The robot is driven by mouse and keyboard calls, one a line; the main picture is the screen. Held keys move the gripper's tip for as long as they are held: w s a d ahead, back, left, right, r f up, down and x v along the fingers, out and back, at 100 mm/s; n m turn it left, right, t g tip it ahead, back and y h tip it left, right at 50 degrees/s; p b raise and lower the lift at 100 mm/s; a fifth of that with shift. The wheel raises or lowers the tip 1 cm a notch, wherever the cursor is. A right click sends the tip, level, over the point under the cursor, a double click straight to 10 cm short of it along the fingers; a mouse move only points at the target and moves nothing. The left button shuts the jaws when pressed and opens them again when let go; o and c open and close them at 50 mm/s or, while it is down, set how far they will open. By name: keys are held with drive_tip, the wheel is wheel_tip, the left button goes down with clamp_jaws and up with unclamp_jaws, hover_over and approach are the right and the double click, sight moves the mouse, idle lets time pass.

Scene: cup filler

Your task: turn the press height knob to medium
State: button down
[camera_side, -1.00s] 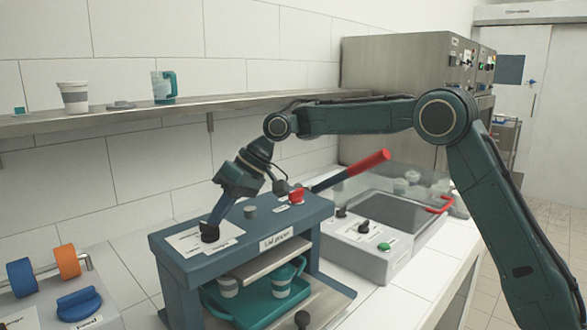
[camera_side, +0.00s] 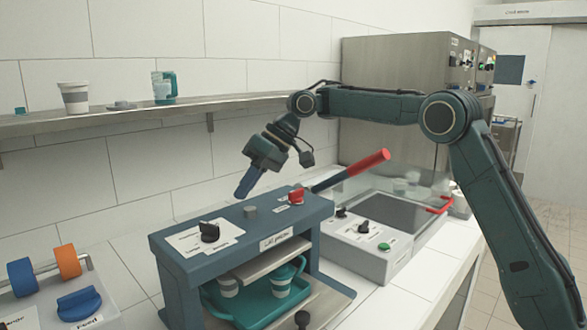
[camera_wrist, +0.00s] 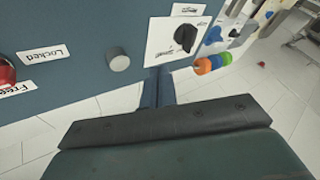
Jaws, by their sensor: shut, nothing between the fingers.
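The press height knob is a black knob (camera_side: 209,232) on a white label plate on top of the blue lid press (camera_side: 281,237). In the wrist view the black knob (camera_wrist: 186,37) sits on its white plate, with printed words too small to read surely. My gripper (camera_side: 243,194) is shut and empty, raised above the back of the press, right of the knob and apart from it. In the wrist view my gripper (camera_wrist: 158,75) points toward the press, below the knob and the grey button (camera_wrist: 119,60).
A red knob (camera_side: 296,197) and a grey button (camera_side: 250,211) sit on the press top. The red-tipped lever (camera_side: 372,164) rises behind. A teal tray (camera_side: 258,312) with cups is inside the press. The feed knob (camera_side: 79,304) stands left; the sealer unit (camera_side: 375,258) stands right.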

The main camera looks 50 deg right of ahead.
drive_tip(key=shift+v, duration=2.5)
drive_tip(key=c, duration=2.2)
unclamp_jaws()
